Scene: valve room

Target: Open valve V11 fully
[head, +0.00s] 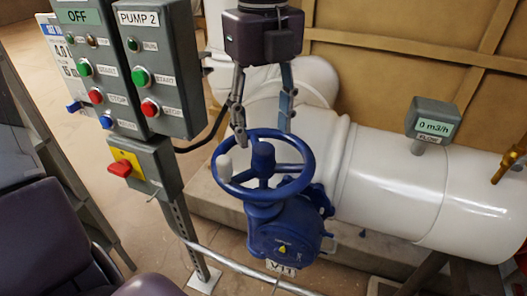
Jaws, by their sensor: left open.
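My left gripper (262,135) points down from the top. Its two fingers are apart and empty, with the tips just over the far side of the wheel. I cannot tell whether they touch the rim. My right gripper is not in view.
Left of the wheel stands a grey panel (158,60) marked PUMP 2, beside another reading OFF, with a red switch (121,168) on yellow below. A large white pipe (400,190) carries a flow meter (432,120) reading 0 m3/h. A thin grey rail (240,267) runs low in front.

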